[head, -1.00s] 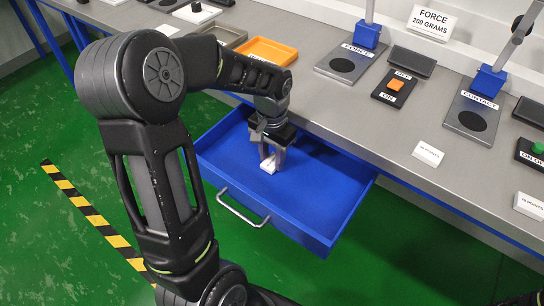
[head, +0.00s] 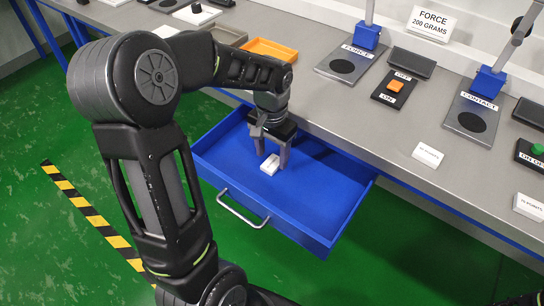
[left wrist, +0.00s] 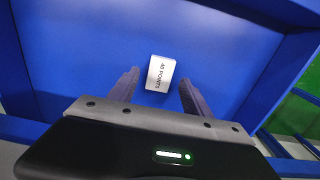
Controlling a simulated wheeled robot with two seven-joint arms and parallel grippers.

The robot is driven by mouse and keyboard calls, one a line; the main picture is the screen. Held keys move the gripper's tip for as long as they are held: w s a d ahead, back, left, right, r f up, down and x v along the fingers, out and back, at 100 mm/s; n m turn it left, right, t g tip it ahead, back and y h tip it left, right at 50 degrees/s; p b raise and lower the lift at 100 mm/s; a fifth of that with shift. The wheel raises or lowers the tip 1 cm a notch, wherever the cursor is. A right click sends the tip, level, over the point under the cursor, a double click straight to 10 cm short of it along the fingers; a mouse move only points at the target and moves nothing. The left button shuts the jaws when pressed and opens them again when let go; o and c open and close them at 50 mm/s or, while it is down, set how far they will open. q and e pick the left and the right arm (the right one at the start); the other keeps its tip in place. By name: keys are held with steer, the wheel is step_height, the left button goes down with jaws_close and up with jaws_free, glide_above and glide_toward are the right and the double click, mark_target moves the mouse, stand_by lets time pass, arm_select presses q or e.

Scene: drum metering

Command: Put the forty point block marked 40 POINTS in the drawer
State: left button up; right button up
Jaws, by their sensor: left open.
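The white block marked 40 POINTS (left wrist: 160,73) lies on the floor of the blue drawer (head: 320,205); it also shows in the head view (head: 269,164). The drawer is pulled out from under the bench, and its floor and walls show in the left wrist view (left wrist: 225,45). My left gripper (head: 271,160) is over the drawer, pointing down. Its fingers are spread on either side of the block with gaps, and the left wrist view shows the open fingers (left wrist: 158,90) apart from it. My right gripper is not in view.
On the grey bench (head: 330,110) stand an orange tray (head: 268,50), a force stand (head: 350,62), a contact stand (head: 474,118), switch boxes and a FORCE 200 GRAMS sign (head: 432,22). Two other white blocks lie near the bench's front edge (head: 428,154) (head: 529,206).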

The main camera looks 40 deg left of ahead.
mark_target(272, 163)
arm_select(q)
step_height(272, 163, up, 10)
steer(key=p, duration=0.1)
stand_by(0.8)
